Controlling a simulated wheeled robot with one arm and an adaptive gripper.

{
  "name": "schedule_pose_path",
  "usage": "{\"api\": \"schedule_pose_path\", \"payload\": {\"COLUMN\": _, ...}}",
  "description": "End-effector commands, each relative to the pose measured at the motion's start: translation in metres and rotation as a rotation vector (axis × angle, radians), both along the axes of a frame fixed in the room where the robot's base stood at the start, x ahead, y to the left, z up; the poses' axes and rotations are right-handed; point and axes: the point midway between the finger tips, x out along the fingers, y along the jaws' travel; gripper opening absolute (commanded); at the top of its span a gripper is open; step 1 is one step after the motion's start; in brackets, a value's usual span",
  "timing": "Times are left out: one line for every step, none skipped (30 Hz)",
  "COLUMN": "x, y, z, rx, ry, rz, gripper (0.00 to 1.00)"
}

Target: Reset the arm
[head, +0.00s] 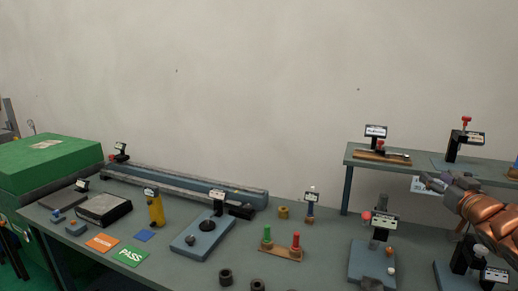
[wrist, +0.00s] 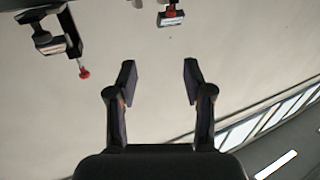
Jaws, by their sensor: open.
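My gripper (head: 432,182) is at the right of the head view, raised above the bench, and my copper-coloured arm comes in from the right edge. In the wrist view my gripper (wrist: 158,82) has its two dark fingers spread apart with nothing between them. The indexing chuck is not clearly identifiable among the fixtures. A grey-blue fixture (head: 372,262) with a small sign stands on the bench below and left of my gripper.
A raised shelf (head: 362,165) at the back right holds fixtures, including a red-knobbed one (head: 465,122). The grey bench (head: 190,270) carries a long rail (head: 185,182), a yellow block (head: 155,210), green and red pegs (head: 281,252) and a green PASS card (head: 131,255). A green machine (head: 45,165) stands left.

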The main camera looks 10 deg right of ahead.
Motion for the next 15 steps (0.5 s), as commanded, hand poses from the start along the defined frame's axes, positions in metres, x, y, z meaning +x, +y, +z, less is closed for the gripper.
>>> {"api": "schedule_pose_path", "payload": {"x": 0.002, "y": 0.001, "z": -0.002, "rx": 0.0, "ry": 0.011, "rz": -0.008, "gripper": 0.51}}
{"api": "schedule_pose_path", "payload": {"x": 0.003, "y": 0.001, "z": -0.003, "rx": -0.001, "ry": 0.018, "rz": -0.016, "gripper": 0.51}}
{"api": "schedule_pose_path", "payload": {"x": 0.004, "y": 0.002, "z": -0.004, "rx": -0.002, "ry": 0.028, "rz": -0.025, "gripper": 0.51}}
{"api": "schedule_pose_path", "payload": {"x": 0.004, "y": 0.002, "z": -0.005, "rx": -0.003, "ry": 0.036, "rz": -0.032, "gripper": 0.51}}
{"api": "schedule_pose_path", "payload": {"x": 0.005, "y": 0.002, "z": -0.006, "rx": -0.003, "ry": 0.045, "rz": -0.041, "gripper": 0.51}}
{"api": "schedule_pose_path", "payload": {"x": 0.006, "y": 0.003, "z": -0.008, "rx": -0.003, "ry": 0.057, "rz": -0.051, "gripper": 0.51}}
{"api": "schedule_pose_path", "payload": {"x": 0.007, "y": 0.004, "z": -0.009, "rx": -0.003, "ry": 0.066, "rz": -0.058, "gripper": 0.51}}
{"api": "schedule_pose_path", "payload": {"x": 0.008, "y": 0.005, "z": -0.01, "rx": -0.004, "ry": 0.076, "rz": -0.065, "gripper": 0.51}}
{"api": "schedule_pose_path", "payload": {"x": 0.009, "y": 0.007, "z": -0.012, "rx": -0.005, "ry": 0.09, "rz": -0.075, "gripper": 0.51}}
{"api": "schedule_pose_path", "payload": {"x": 0.01, "y": 0.008, "z": -0.014, "rx": -0.006, "ry": 0.104, "rz": -0.084, "gripper": 0.51}}
{"api": "schedule_pose_path", "payload": {"x": 0.011, "y": 0.01, "z": -0.016, "rx": -0.004, "ry": 0.116, "rz": -0.092, "gripper": 0.51}}
{"api": "schedule_pose_path", "payload": {"x": 0.013, "y": 0.013, "z": -0.019, "rx": -0.005, "ry": 0.133, "rz": -0.101, "gripper": 0.51}}
{"api": "schedule_pose_path", "payload": {"x": 0.014, "y": 0.015, "z": -0.021, "rx": -0.004, "ry": 0.148, "rz": -0.111, "gripper": 0.51}}
{"api": "schedule_pose_path", "payload": {"x": 0.015, "y": 0.017, "z": -0.024, "rx": -0.004, "ry": 0.165, "rz": -0.12, "gripper": 0.51}}
{"api": "schedule_pose_path", "payload": {"x": 0.015, "y": 0.02, "z": -0.028, "rx": -0.002, "ry": 0.186, "rz": -0.132, "gripper": 0.51}}
